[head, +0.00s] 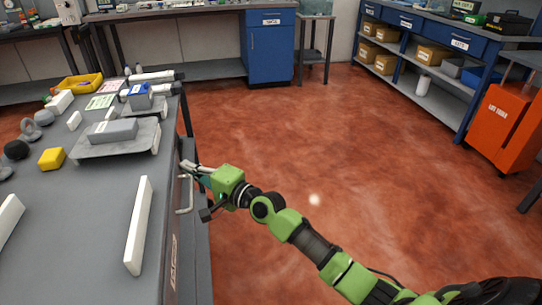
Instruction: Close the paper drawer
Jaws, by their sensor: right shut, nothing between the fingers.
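The drawer front (172,235) shows edge-on along the right side of the grey workbench, with a label too slanted to read. It looks close to flush with the bench edge, but any small gap is hidden from this angle. A pale bar handle (190,197) sticks out from it. My right gripper (188,168) is shut and empty at the bench side, just beyond the handle. I cannot tell whether its fingertips touch the drawer front. My left gripper is out of view.
The workbench (85,235) holds white bars, a yellow block (52,158), a grey tray (92,152) with a grey block, and a yellow bin (80,83). An orange cabinet (502,125) stands at right. The red floor (300,130) between is clear.

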